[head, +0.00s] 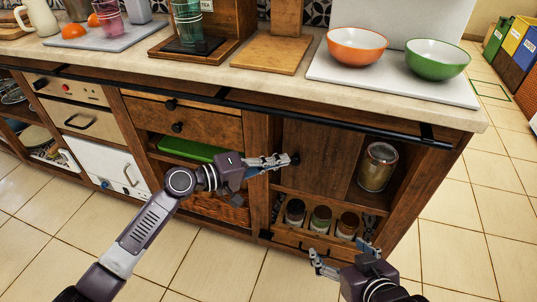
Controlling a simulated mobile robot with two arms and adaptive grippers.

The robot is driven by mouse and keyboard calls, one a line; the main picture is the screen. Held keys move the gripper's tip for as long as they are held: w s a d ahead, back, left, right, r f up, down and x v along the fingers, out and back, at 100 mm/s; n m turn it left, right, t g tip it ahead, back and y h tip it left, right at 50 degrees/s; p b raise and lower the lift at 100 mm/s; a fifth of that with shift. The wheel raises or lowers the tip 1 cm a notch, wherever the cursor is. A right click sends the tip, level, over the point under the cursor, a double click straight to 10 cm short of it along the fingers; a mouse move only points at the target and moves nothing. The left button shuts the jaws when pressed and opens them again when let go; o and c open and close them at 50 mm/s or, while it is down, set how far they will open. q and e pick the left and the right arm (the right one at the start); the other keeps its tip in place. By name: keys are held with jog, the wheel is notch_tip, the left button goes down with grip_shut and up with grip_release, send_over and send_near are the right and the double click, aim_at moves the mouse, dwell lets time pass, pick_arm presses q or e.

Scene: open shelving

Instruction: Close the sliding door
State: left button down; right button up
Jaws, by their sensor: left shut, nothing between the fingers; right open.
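The sliding door (322,155) is a dark wooden panel in the right end of the counter. It covers the left part of its compartment, and the right part is open, showing a metal-lidded jar (378,168). A small dark knob (295,159) is at the door's left edge. My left gripper (284,160) is shut and empty, its fingertips at or beside the knob; I cannot tell whether they touch. My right gripper (341,252) is open and empty, low in front of the drawer below the door.
Several spice jars (320,219) stand on the shelf under the door. A black rail (330,126) runs along the counter front above it. An orange bowl (357,47) and a green bowl (437,60) stand on the counter.

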pick_arm(q)
jog(key=p, duration=0.2)
send_near(333, 173)
notch_tip(333, 173, up, 3)
jog(key=w, duration=0.3)
jog(key=s+d, duration=0.1)
jog(key=d, duration=0.1)
jog(key=d+p, duration=0.1)
jog(key=d, duration=0.1)
jog(key=s+d+p, duration=0.1)
jog(key=d, duration=0.2)
jog(key=shift+s+d+f, duration=0.1)
jog(key=shift+s+f, duration=0.05)
jog(key=shift+s, duration=0.15)
pick_arm(e)
jog(key=s+d+f+g, duration=0.2)
jog(key=s+f+g, duration=0.1)
jog(key=s, duration=0.3)
jog(key=s+d+f+g+h, duration=0.1)
jog(key=s+f+g, duration=0.2)
jog(key=s, duration=0.3)
jog(key=shift+d+f+g+h, duration=0.2)
jog(key=shift+d+g+h, duration=0.1)
jog(key=shift+d, duration=0.1)
pick_arm(q)
jog(key=shift+p, duration=0.3)
